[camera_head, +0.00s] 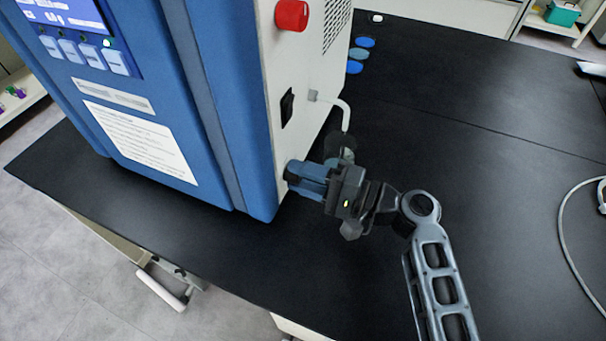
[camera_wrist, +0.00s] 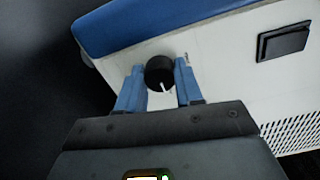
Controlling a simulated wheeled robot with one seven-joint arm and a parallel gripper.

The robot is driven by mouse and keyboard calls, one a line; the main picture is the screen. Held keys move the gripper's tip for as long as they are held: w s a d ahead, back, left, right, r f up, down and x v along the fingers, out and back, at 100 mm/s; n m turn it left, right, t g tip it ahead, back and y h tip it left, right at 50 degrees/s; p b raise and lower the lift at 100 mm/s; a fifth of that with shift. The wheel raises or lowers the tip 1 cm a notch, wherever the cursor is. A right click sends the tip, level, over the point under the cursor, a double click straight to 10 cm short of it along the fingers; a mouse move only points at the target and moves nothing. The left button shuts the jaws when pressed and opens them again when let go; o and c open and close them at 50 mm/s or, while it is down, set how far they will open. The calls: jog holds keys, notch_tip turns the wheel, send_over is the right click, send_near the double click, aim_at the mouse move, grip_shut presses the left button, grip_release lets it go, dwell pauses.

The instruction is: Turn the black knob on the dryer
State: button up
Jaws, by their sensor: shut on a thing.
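The blue and white dryer (camera_head: 228,110) stands on the black table. The black knob (camera_wrist: 159,73) is on the dryer's white side panel, low and near the blue front edge, with a white pointer line on its face. My gripper (camera_wrist: 160,78) has one blue finger on each side of the knob and is shut on it. In the head view my gripper (camera_head: 292,174) reaches the lower side panel from the right, and its fingers hide the knob there.
A black rocker switch (camera_head: 287,107) and a red knob (camera_head: 292,15) are higher on the same panel. A white hose (camera_head: 343,110) curves out beside my gripper. Blue discs (camera_head: 358,55) lie behind. The black table (camera_head: 490,150) is largely clear to the right.

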jog(key=o, duration=1)
jog(key=shift+o, duration=0.2)
jog(key=shift+d, duration=0.15)
jog(key=b+v, duration=0.1)
jog(key=v, duration=0.6)
jog(key=shift+d, duration=0.25)
jog(key=shift+s, duration=0.1)
jog(key=shift+s, duration=0.15)
